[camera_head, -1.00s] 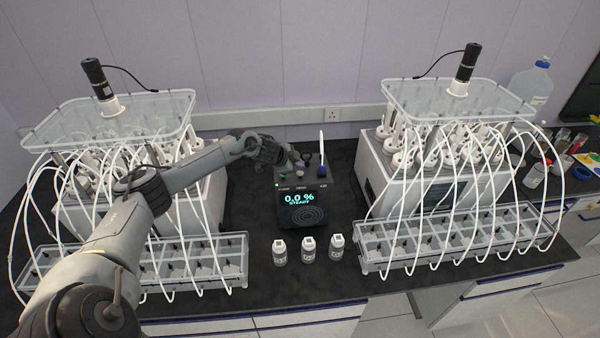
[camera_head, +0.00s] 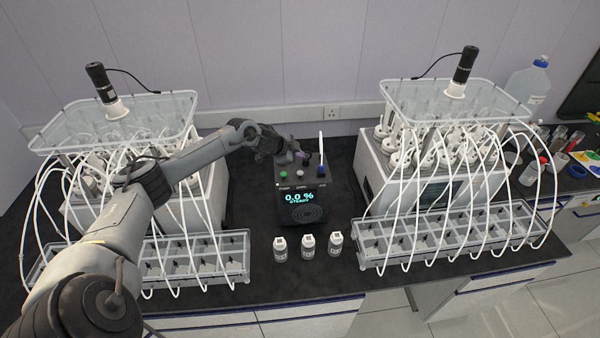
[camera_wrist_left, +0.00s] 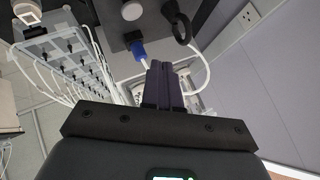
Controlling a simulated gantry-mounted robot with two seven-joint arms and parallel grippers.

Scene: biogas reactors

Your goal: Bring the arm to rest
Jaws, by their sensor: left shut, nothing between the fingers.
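My left arm reaches in from the left, above the left reactor unit. My left gripper (camera_head: 295,156) is shut and empty, just behind and above the back of the black meter box (camera_head: 303,205). The box's screen reads 0.0 % STEADY. In the left wrist view, the shut dark fingers (camera_wrist_left: 163,82) lie together, with a blue plug (camera_wrist_left: 138,50) on a white tube beyond them. My right gripper does not show.
Three small white bottles (camera_head: 308,246) stand in front of the box. The left reactor unit (camera_head: 115,125) and right reactor unit (camera_head: 440,110), with looping white tubes, flank it. A clear tray (camera_head: 455,237) stands at front right. The black bench between is partly bare.

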